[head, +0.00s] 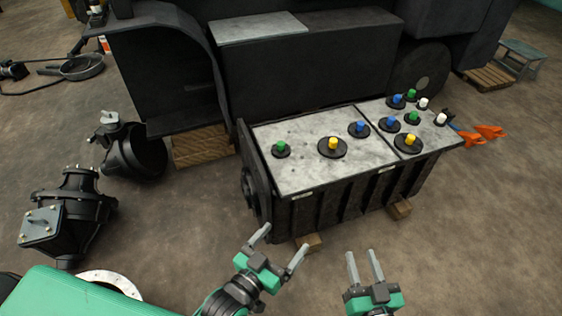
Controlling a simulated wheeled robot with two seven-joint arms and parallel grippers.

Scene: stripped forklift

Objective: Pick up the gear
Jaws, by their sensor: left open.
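Several round black gear-like pieces with coloured knobs stand on the grey top of a black box (289,179). On the left panel are a green-knobbed piece (281,150), a large yellow-knobbed one (332,147) and a blue-knobbed one (359,129). On the right panel, a yellow-knobbed piece (408,144) sits near the front edge, with smaller blue, green and white ones behind it. I cannot tell which is the task's gear. My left gripper (284,239) is open and empty, in front of the box. My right gripper (361,252) has its fingers apart and is empty, further right.
The box rests on wooden blocks (310,242). The dark forklift body (310,75) stands behind it. Black machine parts (66,215) lie on the floor at left. Orange-ended connectors (489,131) stick out at the box's right end. The floor at front right is clear.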

